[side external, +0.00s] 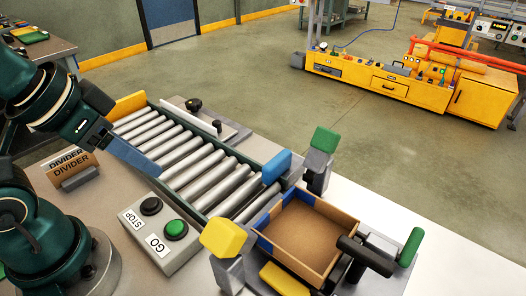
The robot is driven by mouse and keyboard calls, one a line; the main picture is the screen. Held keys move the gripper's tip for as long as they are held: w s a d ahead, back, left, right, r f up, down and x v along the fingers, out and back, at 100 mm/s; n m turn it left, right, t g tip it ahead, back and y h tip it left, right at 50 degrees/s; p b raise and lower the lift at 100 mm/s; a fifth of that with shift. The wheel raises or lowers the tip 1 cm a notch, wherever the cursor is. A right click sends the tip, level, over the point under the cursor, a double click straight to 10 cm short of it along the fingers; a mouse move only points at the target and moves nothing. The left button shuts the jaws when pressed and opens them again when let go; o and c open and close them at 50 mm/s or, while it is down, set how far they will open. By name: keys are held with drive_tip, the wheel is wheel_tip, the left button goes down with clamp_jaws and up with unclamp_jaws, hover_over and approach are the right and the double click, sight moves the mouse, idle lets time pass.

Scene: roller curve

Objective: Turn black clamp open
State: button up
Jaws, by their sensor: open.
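A clamp with a thick black handle (365,255) stands at the lower right, beside the open brown box (304,234). Its handle lies nearly flat, and its end reaches over the box's right corner. My gripper (152,166) is at the left, above the near side of the roller conveyor (190,152) and far from the black clamp.
A button box with a green button (175,229) and a divider sign (72,166) are near my arm. A blue stop (277,166) stands at the conveyor's end.

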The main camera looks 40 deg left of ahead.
drive_tip(key=shift+o, duration=0.2)
drive_tip(key=w+d+r+n+h, duration=0.4)
drive_tip(key=w+d+r+n, duration=0.1)
drive_tip(key=d+n, duration=0.2)
drive_tip(key=n+g+h, duration=0.4)
drive_tip(key=n+h, duration=0.1)
drive_tip(key=n, duration=0.6)
hover_over(367, 252)
drive_tip(key=w+a, duration=0.2)
drive_tip(key=a, duration=0.4)
wheel_tip(367, 252, down, 6)
drive_tip(key=shift+g, duration=0.8)
drive_tip(key=f, duration=0.1)
drive_tip(key=s+d+f, duration=0.1)
drive_tip(key=s+f, duration=0.1)
drive_tip(key=f, duration=0.1)
drive_tip(key=shift+d, duration=0.15)
drive_tip(key=shift+x, duration=2.45)
drive_tip(key=shift+r, duration=0.1)
